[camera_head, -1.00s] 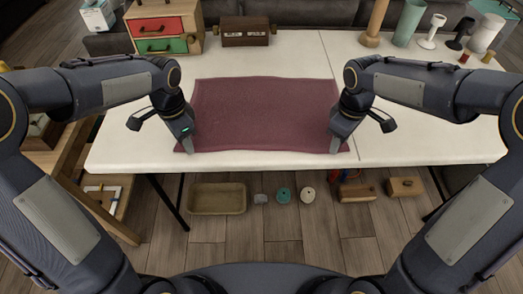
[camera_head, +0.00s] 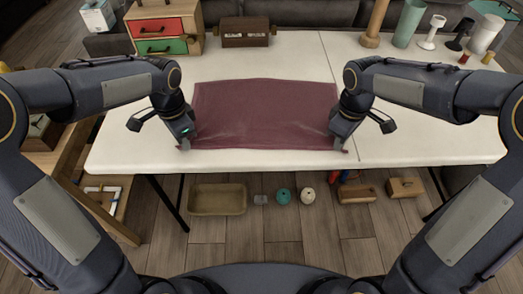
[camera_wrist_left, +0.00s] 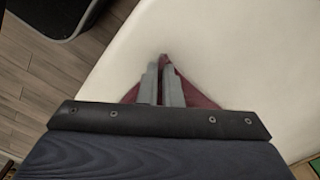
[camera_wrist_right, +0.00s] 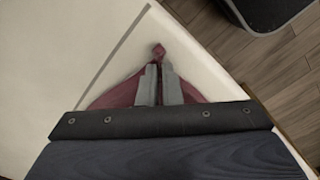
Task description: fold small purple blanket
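A small purple blanket (camera_head: 262,112) lies spread on the white table, its near edge towards me. My left gripper (camera_head: 184,145) is at its near left corner; in the left wrist view the fingers (camera_wrist_left: 163,80) are close together with purple cloth between and beyond them. My right gripper (camera_head: 340,145) is at the near right corner; in the right wrist view the fingers (camera_wrist_right: 160,82) are closed on the cloth, with a pinched tip showing beyond them. The near part of the blanket shows slight creases between the grippers.
The white table (camera_head: 420,140) is bare to the right. A drawer box (camera_head: 163,30) and a wooden case (camera_head: 245,31) stand at the back left. A wooden cylinder (camera_head: 375,22), a green cup (camera_head: 409,22) and other items stand at the back right. A tan bin (camera_head: 217,199) is on the floor below.

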